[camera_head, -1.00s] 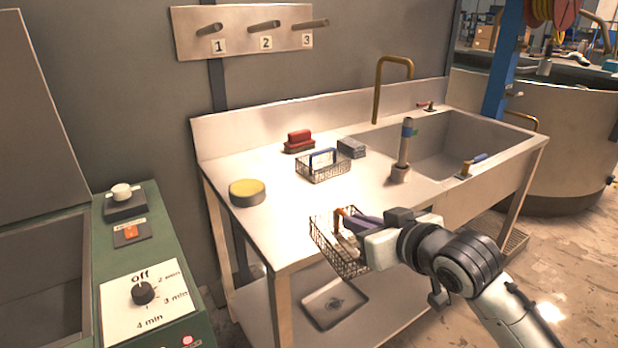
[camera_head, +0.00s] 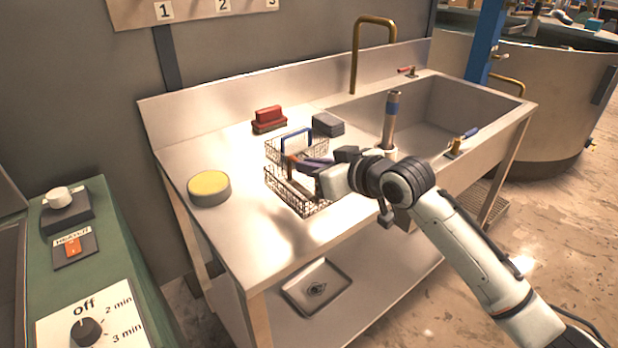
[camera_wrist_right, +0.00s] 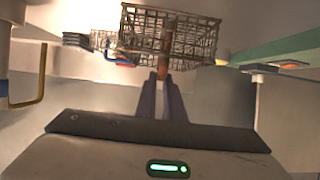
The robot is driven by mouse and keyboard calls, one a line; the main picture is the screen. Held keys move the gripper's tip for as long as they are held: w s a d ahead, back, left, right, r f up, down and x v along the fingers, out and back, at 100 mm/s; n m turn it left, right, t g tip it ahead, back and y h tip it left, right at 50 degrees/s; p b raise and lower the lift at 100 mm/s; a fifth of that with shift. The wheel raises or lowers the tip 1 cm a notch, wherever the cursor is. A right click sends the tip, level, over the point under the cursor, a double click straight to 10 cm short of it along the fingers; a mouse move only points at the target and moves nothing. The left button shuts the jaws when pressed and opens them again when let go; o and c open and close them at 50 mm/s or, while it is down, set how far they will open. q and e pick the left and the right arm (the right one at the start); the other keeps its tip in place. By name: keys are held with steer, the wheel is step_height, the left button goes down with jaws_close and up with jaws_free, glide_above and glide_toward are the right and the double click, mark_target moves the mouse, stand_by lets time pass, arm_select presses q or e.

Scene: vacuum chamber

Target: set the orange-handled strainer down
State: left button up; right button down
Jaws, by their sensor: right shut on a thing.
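The orange-handled strainer is a dark wire basket (camera_head: 290,192) held over the front of the steel sink counter (camera_head: 235,235), and I cannot tell whether it touches the surface. My right gripper (camera_head: 297,163) is shut on its orange handle, which is mostly hidden by the fingers. In the right wrist view the basket (camera_wrist_right: 185,38) hangs beyond the two fingers (camera_wrist_right: 163,85), with the orange-brown handle between them. My left gripper is not in view.
A blue-handled wire basket (camera_head: 283,146) stands just behind the held strainer. A red brush (camera_head: 268,118), a grey block (camera_head: 328,124) and a round yellow-topped pad (camera_head: 209,187) sit on the counter. A grey upright tube (camera_head: 390,120) stands by the sink basin. The counter's front left is clear.

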mark_target(311, 181)
step_height(311, 181, down, 4)
steer(key=shift+r, duration=0.25)
steer(key=c, duration=1.9)
jaws_free()
steer(key=shift+f, duration=0.1)
steer(key=shift+o, duration=0.2)
steer(key=v, duration=1.2)
steer(key=s+d+f+m+h, duration=0.15)
steer(key=s+f, duration=0.25)
steer(key=f, duration=0.5)
steer(key=s+f+m+h, duration=0.1)
steer(key=s+f+m, duration=0.15)
steer(key=f, duration=0.75)
steer(key=s+d+f+g+h, duration=0.1)
steer(key=s+d+f, duration=0.2)
steer(key=s+f, duration=0.5)
steer(key=s+d+f+m+g+h, duration=0.1)
steer(key=s+d+f+h, duration=0.1)
steer(key=s+f, duration=0.7)
steer(key=s+d, duration=0.1)
steer(key=s, duration=0.3)
steer(key=shift+s+d+f+g, duration=0.25)
steer(key=shift+s+g, duration=0.05)
